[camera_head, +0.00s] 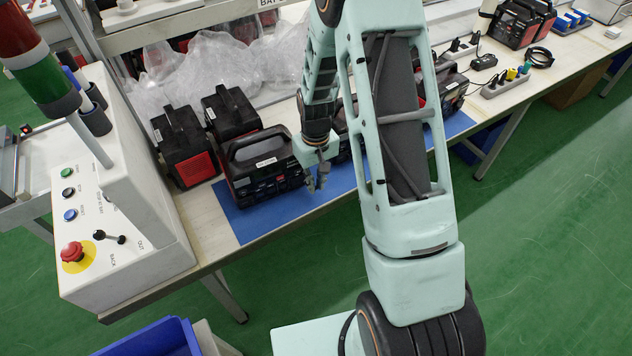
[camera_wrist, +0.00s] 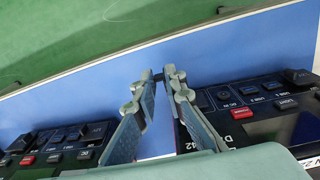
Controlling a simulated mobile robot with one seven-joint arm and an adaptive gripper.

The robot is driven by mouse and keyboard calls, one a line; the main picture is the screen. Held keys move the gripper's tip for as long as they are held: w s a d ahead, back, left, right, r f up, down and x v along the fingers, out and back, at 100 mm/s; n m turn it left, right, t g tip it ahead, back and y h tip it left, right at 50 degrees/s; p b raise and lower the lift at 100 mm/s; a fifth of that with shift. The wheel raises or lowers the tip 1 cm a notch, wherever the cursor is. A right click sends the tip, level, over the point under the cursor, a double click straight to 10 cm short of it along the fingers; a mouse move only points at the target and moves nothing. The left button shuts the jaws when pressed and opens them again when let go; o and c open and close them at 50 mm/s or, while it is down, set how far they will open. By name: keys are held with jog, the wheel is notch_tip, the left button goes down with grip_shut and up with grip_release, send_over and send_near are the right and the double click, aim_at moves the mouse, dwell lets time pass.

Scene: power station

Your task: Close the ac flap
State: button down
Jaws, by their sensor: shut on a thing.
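A black power station (camera_head: 262,168) stands on the blue mat, with its handle up and its panel towards the front. Its buttons and sockets show at the right of the wrist view (camera_wrist: 248,108). My gripper (camera_head: 318,182) is low at its right side, in the gap before the neighbouring station. In the wrist view my gripper (camera_wrist: 165,77) has its fingertips drawn together beside the panel's edge. What lies between the tips is too small to tell. I cannot make out the ac flap clearly in either view.
A second power station (camera_wrist: 62,148) shows at the lower left of the wrist view. Two black and red units (camera_head: 184,147) stand behind on the left. A white control box (camera_head: 120,200) borders the bench on the left. The mat's front strip (camera_wrist: 110,85) is clear.

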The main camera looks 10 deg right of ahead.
jog(key=shift+s+a+m+b, duration=0.1)
jog(key=shift+a+m+b, duration=0.2)
jog(key=shift+m, duration=0.3)
jog(key=shift+a+m+b, duration=0.15)
jog(key=shift+m+b, duration=0.25)
jog(key=shift+m, duration=0.2)
jog(key=a+m+b, duration=0.1)
jog(key=m, duration=0.2)
jog(key=shift+a+m, duration=0.2)
jog(key=shift+m, duration=0.1)
jog(key=m, duration=0.1)
jog(key=a+m, duration=0.1)
jog(key=m, duration=0.1)
jog(key=shift+a, duration=0.1)
jog(key=shift+w+a+m, duration=0.15)
jog(key=shift+a+m, duration=0.05)
jog(key=shift+m, duration=0.55)
jog(key=shift+w+a+m, duration=0.15)
jog(key=shift+a+m, duration=0.05)
jog(key=shift+m, duration=0.55)
jog(key=c, duration=2)
grip_release()
jog(key=shift+c, duration=0.2)
